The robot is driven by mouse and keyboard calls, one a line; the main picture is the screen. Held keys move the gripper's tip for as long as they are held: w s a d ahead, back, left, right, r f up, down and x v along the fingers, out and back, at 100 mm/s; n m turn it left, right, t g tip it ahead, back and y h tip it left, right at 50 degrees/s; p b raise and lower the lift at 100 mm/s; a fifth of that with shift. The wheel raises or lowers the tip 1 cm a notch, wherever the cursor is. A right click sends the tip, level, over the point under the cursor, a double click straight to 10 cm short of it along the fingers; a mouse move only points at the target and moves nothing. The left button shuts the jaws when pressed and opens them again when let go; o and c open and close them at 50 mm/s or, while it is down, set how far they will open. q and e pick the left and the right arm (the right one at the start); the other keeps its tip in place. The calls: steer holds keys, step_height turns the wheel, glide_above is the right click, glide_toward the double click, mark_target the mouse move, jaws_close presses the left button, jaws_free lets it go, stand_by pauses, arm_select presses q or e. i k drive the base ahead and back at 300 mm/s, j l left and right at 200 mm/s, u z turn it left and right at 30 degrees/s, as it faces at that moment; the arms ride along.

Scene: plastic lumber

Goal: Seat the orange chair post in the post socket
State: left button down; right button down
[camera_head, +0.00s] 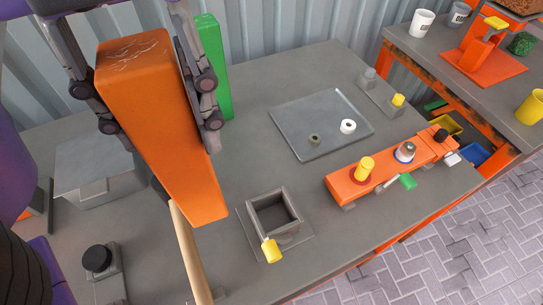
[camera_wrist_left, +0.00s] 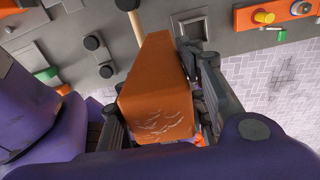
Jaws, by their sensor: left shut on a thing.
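The orange chair post (camera_head: 150,110) is a long square block, held near its upper end by my left gripper (camera_head: 150,125). The gripper's two fingers press on opposite sides of it. The post leans slightly, its lower end nearer the socket, and hangs to the left of the post socket (camera_head: 270,217), apart from it. The socket is a grey square open box on a plate, with a yellow handle (camera_head: 270,249) at its front corner. It looks empty. In the left wrist view the post (camera_wrist_left: 158,95) sits between the fingers. My right gripper is not in view.
A wooden rod (camera_head: 190,255) stands just below the post's lower end. A green post (camera_head: 214,65) stands behind. A grey tray (camera_head: 320,125) with two rings lies at the back, and an orange fixture (camera_head: 380,172) with knobs lies right of the socket. A grey box (camera_head: 95,175) is at left.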

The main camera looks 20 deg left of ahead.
mark_target(276, 212)
steer(key=k+l, duration=1.1)
steer(key=k, duration=0.1)
